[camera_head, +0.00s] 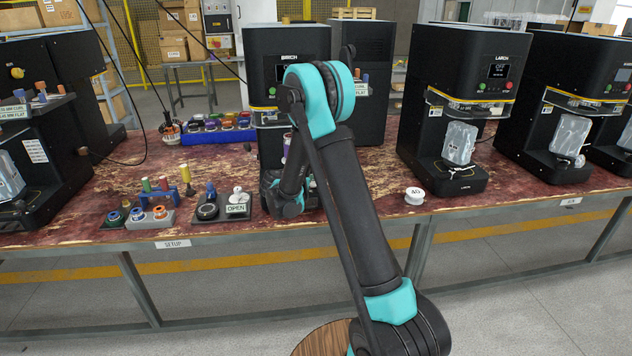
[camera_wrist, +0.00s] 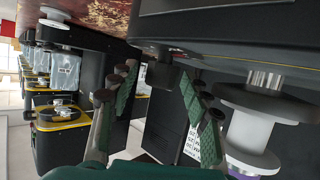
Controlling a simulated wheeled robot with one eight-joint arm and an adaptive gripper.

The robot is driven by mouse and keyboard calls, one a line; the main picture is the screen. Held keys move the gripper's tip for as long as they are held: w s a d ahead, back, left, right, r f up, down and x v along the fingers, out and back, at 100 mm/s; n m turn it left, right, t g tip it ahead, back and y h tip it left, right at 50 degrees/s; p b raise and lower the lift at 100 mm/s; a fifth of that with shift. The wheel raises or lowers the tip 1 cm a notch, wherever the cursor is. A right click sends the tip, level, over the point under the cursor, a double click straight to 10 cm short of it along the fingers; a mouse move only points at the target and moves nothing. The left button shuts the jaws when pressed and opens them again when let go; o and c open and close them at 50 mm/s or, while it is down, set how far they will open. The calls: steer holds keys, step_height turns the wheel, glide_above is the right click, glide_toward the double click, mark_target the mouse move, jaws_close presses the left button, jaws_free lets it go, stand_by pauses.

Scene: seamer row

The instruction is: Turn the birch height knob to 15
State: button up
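The birch machine (camera_head: 287,45) is a black seamer with its name on the front, partly covered by my arm. In the wrist view, which looks upside down, a dark, blunt knob-like part (camera_wrist: 160,76) sticks out from the machine's black base (camera_wrist: 225,28). I take it for the height knob; no scale or number is readable on it. My gripper (camera_wrist: 155,92) is open, its green-padded fingers spread on either side of that part, with gaps visible. I cannot tell how far the fingertips reach past it. In the head view my arm hides the fingers and the knob.
A silver spindle (camera_wrist: 265,79) and white spool (camera_wrist: 249,132) are close to the right finger. The larch machine (camera_head: 462,85) stands to the right. A white roll marked 40 (camera_head: 414,196) lies on the worn red bench (camera_head: 375,200).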

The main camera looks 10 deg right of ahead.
jaws_close()
steer(key=n+t+y, duration=0.3)
steer(key=n+y, duration=0.1)
steer(key=shift+d, duration=0.15)
steer(key=shift+n+t+y, duration=0.5)
steer(key=shift+n+y, duration=2.2)
steer(key=shift+y, duration=0.3)
steer(key=shift+n+g+y, duration=0.9)
steer(key=shift+n+y, duration=1.7)
steer(key=shift+y, duration=0.3)
steer(key=shift+n+g+y, duration=1)
steer(key=shift+n+y, duration=0.5)
